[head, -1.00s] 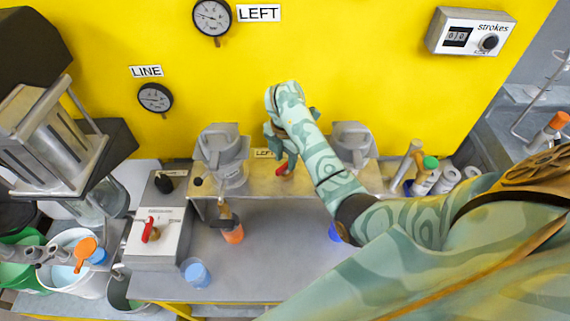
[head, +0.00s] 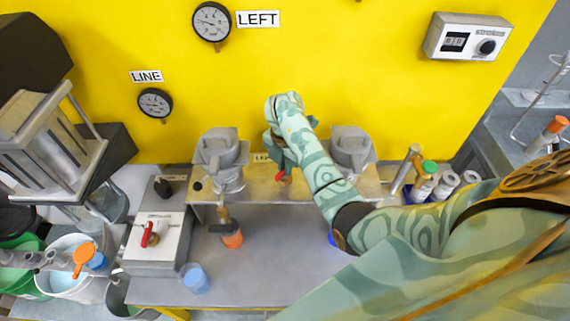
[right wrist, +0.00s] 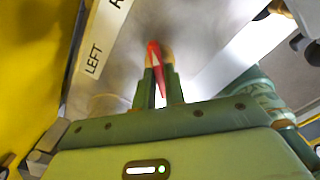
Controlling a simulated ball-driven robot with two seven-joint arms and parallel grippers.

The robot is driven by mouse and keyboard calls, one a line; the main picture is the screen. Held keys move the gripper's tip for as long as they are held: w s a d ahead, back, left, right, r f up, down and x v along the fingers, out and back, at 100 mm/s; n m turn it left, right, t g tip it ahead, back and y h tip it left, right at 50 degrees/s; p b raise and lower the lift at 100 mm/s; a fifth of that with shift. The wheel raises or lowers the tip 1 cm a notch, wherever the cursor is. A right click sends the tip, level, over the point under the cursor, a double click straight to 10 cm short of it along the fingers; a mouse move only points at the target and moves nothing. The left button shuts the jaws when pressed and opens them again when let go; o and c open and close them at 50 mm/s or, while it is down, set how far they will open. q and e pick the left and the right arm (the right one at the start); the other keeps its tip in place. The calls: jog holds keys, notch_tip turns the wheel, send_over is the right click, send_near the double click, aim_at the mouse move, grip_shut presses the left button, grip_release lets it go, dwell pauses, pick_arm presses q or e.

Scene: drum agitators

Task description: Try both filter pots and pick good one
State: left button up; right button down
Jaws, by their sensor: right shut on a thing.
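Two grey filter pots stand on the metal shelf against the yellow wall, the left pot (head: 221,158) and the right pot (head: 352,152). A red lever (head: 280,177) sits between them beside a small LEFT label; it also shows in the right wrist view (right wrist: 155,58). My right gripper (right wrist: 158,82) is shut on the red lever, with its fingers on either side. In the head view the right gripper (head: 284,160) is partly hidden by my own arm. My left gripper is not in view.
A blue cup (head: 196,278) stands on the bench near a control box with a red switch (head: 149,234). Gauges (head: 212,22) and a strokes counter (head: 465,37) are on the wall.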

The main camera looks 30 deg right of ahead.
jog(key=n+p, duration=0.1)
jog(key=n, duration=0.2)
jog(key=shift+r+n+p, duration=0.1)
jog(key=shift+n+p, duration=0.25)
jog(key=shift+n, duration=0.05)
jog(key=n+p, duration=0.1)
jog(key=n, duration=0.3)
jog(key=shift+n+p, duration=0.3)
jog(key=shift+p, duration=0.1)
jog(key=n+p, duration=0.1)
jog(key=n, duration=0.3)
jog(key=shift+n+p, duration=0.3)
jog(key=shift+p, duration=0.05)
jog(key=shift+n+p, duration=0.85)
jog(key=shift+n, duration=1.35)
jog(key=c, duration=1.5)
grip_release()
jog(key=shift+o, duration=0.2)
notch_tip(320, 180, up, 16)
jog(key=p, duration=0.5)
